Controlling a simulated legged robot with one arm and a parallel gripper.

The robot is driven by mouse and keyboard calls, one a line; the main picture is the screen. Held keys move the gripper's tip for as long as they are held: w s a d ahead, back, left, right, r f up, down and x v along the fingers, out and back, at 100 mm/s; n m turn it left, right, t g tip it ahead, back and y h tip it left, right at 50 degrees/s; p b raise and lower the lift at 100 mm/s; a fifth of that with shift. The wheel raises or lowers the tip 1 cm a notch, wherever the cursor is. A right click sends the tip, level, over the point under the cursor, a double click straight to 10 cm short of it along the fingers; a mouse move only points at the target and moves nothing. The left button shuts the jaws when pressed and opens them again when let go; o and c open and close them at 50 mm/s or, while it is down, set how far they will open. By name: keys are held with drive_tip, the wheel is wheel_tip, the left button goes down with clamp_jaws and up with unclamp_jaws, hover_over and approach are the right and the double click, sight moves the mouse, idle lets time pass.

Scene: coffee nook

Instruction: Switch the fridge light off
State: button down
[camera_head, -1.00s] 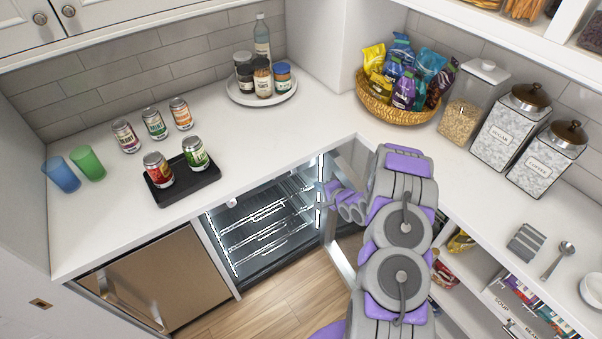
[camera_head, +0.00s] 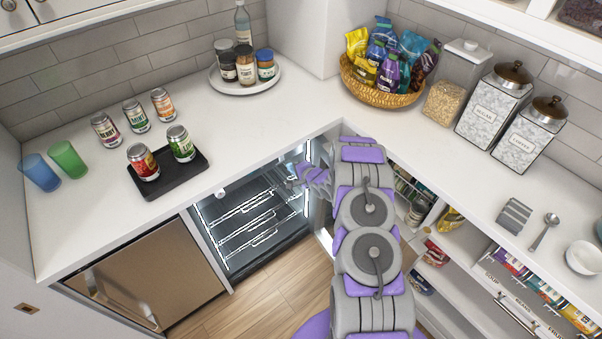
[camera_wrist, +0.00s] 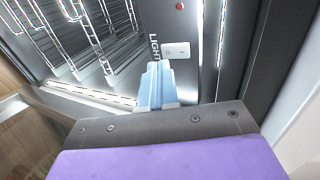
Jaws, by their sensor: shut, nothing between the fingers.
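The fridge (camera_head: 262,262) stands open under the counter, its wire racks lit by bright strips. In the wrist view, a small white rocker switch (camera_wrist: 176,50) sits on the dark inner wall beside the word LIGHT. My gripper (camera_wrist: 156,66) is shut and empty, its pale blue fingertips just below and left of the switch in the picture. I cannot tell whether they touch the wall. In the head view my gripper (camera_head: 293,170) is at the upper right of the fridge opening. The switch is not visible there.
A red button (camera_wrist: 180,6) is above the switch. The open fridge door (camera_head: 325,240) stands at the right, partly behind my arm. The counter edge runs above the opening. A black tray (camera_head: 187,184) with two cans is on the counter, and open shelves (camera_head: 455,265) are at the right.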

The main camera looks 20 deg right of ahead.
sight(282, 158)
drive_tip(key=x, duration=0.2)
drive_tip(key=b+x, duration=0.1)
drive_tip(key=x, duration=0.1)
drive_tip(key=shift+w+d+r, duration=0.15)
drive_tip(key=shift+d, duration=0.05)
drive_tip(key=shift+w+d, duration=0.25)
drive_tip(key=shift+w, duration=0.55)
drive_tip(key=shift+a, duration=0.55)
drive_tip(key=shift+w+d, duration=0.15)
drive_tip(key=shift+d, duration=0.1)
drive_tip(key=shift+r+p, duration=0.4)
drive_tip(key=shift+r, duration=0.35)
